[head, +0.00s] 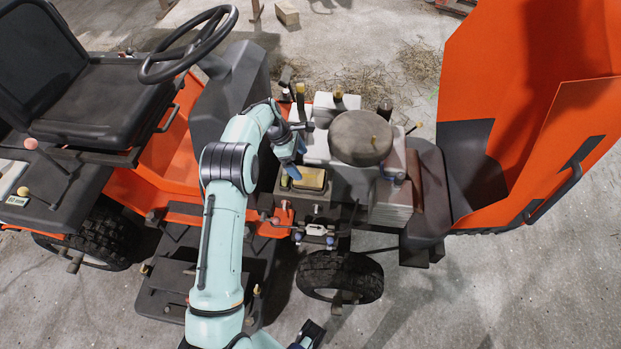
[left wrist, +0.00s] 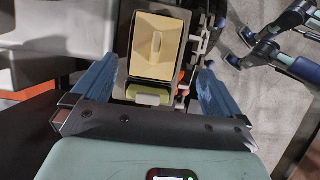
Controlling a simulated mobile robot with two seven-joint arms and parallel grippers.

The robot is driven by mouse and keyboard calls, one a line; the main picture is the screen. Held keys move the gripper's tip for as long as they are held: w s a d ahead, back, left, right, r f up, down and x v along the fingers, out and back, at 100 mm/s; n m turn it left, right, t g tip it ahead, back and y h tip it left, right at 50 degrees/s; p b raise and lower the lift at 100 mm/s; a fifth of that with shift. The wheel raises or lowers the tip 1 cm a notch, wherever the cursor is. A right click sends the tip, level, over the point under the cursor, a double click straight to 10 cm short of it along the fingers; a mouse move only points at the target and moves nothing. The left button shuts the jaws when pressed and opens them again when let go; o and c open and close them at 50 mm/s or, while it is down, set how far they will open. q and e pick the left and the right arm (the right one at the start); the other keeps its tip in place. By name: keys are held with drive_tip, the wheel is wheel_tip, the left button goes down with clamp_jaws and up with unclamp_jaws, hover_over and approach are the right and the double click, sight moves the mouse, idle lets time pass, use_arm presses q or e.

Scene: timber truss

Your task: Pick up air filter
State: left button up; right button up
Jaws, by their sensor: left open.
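The air filter (head: 306,179) is a tan-yellow rectangular block in a dark open-topped housing on the tractor's engine. In the left wrist view the air filter (left wrist: 155,46) shows a raised ridge in its middle. My left gripper (head: 291,168) is above the housing at the filter's upper left in the head view. In the left wrist view my left gripper (left wrist: 157,68) is open, its blue fingers spread on either side of the housing's near end, with nothing held.
A round grey-brown cover (head: 361,137) stands just right of the housing. The raised orange hood (head: 545,100) is at the right. The steering wheel (head: 190,45) and seat (head: 105,95) are at the left. A front wheel (head: 340,277) is below the housing.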

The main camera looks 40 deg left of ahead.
sight(308, 172)
use_arm(q)
drive_tip(key=x, duration=0.8)
drive_tip(key=shift+w+f, duration=0.1)
drive_tip(key=shift+w, duration=0.25)
drive_tip(key=c, duration=1)
